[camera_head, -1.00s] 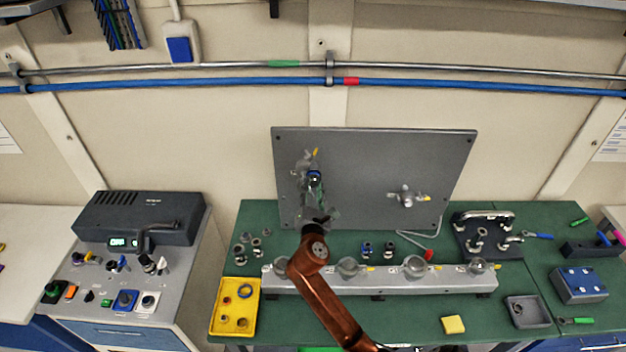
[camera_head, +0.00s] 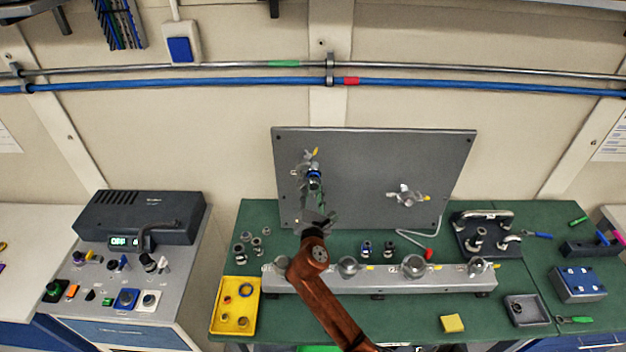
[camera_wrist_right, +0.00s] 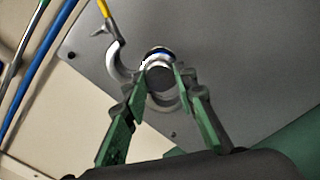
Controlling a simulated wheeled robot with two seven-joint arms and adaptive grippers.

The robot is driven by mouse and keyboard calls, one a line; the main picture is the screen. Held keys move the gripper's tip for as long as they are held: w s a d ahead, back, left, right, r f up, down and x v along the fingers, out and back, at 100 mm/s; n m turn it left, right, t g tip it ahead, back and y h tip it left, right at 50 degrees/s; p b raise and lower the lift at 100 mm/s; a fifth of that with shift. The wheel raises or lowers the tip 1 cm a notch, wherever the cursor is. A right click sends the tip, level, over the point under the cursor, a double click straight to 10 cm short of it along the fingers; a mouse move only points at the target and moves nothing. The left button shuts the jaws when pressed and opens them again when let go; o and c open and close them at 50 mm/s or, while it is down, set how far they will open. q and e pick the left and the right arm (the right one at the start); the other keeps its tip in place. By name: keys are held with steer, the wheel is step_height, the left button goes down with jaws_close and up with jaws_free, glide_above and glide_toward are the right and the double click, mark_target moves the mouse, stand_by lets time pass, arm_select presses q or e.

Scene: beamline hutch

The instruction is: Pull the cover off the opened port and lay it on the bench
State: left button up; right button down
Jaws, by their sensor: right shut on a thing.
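The grey upright panel (camera_head: 375,170) carries a port at its upper left, with its clamp (camera_head: 300,170) hanging open and a yellow handle on top. The open clamp (camera_wrist_right: 118,60) also shows left of the port in the right wrist view. My right gripper (camera_head: 315,192) is in front of this port. Its green fingers (camera_wrist_right: 163,80) are shut on the round grey cover (camera_wrist_right: 160,78), one finger on each side. A blue ring (camera_wrist_right: 158,51) shows just behind the cover's upper edge. I cannot tell how wide any gap there is. My left gripper is not in view.
The green bench (camera_head: 390,318) has clear room in front of the grey rail (camera_head: 330,284) with round fittings. A yellow tray (camera_head: 225,325) holds rings at the left. A second clamped port (camera_head: 406,195) is on the panel's right. Small fittings stand left of the rail.

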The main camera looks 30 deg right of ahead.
steer(key=shift+s, duration=0.1)
steer(key=shift+p+v, duration=0.85)
steer(key=shift+v, duration=1.6)
